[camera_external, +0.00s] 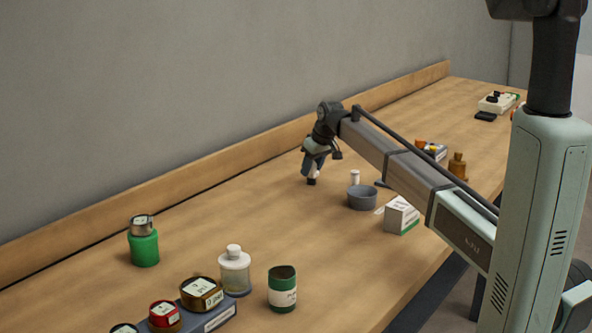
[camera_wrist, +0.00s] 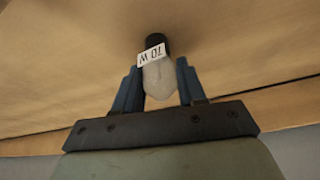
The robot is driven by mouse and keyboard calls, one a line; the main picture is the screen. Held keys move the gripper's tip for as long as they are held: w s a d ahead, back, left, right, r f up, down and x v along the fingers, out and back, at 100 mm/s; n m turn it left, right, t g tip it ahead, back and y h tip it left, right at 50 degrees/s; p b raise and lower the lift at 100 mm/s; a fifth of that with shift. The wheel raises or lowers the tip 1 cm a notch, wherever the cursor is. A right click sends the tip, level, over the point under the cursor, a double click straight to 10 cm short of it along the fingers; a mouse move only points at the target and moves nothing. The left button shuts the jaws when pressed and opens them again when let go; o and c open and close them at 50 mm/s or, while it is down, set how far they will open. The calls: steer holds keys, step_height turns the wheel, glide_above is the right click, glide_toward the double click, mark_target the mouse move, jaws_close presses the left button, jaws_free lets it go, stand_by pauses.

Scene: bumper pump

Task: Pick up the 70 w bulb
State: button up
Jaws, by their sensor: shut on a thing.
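The 70 w bulb (camera_wrist: 158,78) has a whitish glass body, a black base and a white label reading "70 W". In the wrist view it sits between the two blue fingers of my gripper (camera_wrist: 160,88), which is shut on its glass part. The black base points away from the gripper, toward the wooden tabletop. In the external view my gripper (camera_external: 315,163) points down over the far side of the table, and the dark base of the bulb (camera_external: 311,181) shows below the fingers. I cannot tell whether the base touches the table.
A grey bowl (camera_external: 362,198), a small white bottle (camera_external: 355,177) and a white box (camera_external: 402,216) stand right of my gripper. A green jar (camera_external: 144,249), a clear bottle (camera_external: 235,272) and a green can (camera_external: 282,290) stand at front left. Table between is clear. A wooden ledge (camera_external: 225,160) runs behind.

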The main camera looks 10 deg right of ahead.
steer(key=shift+c, duration=0.9)
